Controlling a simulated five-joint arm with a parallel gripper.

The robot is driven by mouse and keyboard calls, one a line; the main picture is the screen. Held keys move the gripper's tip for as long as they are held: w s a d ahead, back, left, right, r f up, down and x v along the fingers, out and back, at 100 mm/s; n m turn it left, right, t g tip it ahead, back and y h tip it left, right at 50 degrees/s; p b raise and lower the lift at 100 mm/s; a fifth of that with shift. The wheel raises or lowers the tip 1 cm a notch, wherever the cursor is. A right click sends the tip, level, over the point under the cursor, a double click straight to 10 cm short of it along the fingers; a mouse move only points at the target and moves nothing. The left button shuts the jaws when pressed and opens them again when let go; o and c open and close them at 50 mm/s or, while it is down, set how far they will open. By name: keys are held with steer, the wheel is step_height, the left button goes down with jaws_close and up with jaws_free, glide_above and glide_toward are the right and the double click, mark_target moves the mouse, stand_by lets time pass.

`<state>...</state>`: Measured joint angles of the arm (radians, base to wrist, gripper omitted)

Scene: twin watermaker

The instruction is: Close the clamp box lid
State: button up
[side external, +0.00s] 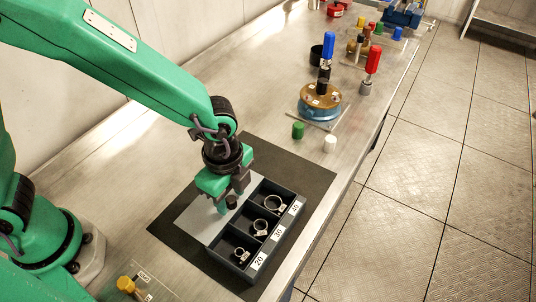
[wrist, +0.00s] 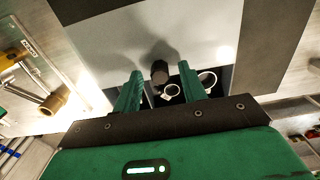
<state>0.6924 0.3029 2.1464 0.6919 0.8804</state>
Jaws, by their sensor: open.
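The clamp box (side external: 240,278) is a dark tray with three compartments labelled 20, 30 and 40. A metal ring clamp lies in each compartment. The flat grey lid (side external: 196,216) lies to the left of the open compartments, leaving them uncovered. A dark round knob (side external: 232,203) stands near the lid's edge by the compartments. In the wrist view the lid (wrist: 195,28) fills the top and the knob (wrist: 159,73) shows between my fingers. My gripper (side external: 231,196) is open, pointing down at the knob, one finger on each side. I cannot tell whether a finger touches it.
The box sits on a dark mat (side external: 300,166) on the metal bench. Small green (side external: 298,130) and white (side external: 330,143) caps stand beyond it, with a blue-and-brass round device (side external: 320,103) farther back. A clear plate with a brass fitting (side external: 126,284) lies at the front left.

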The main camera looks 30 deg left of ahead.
steer(key=shift+c, duration=0.2)
jaws_close()
steer(key=shift+d, duration=4.6)
steer(key=shift+o, duration=0.2)
jaws_free()
steer(key=shift+a+r, duration=0.1)
step_height(320, 180, up, 8)
steer(key=shift+f, duration=0.2)
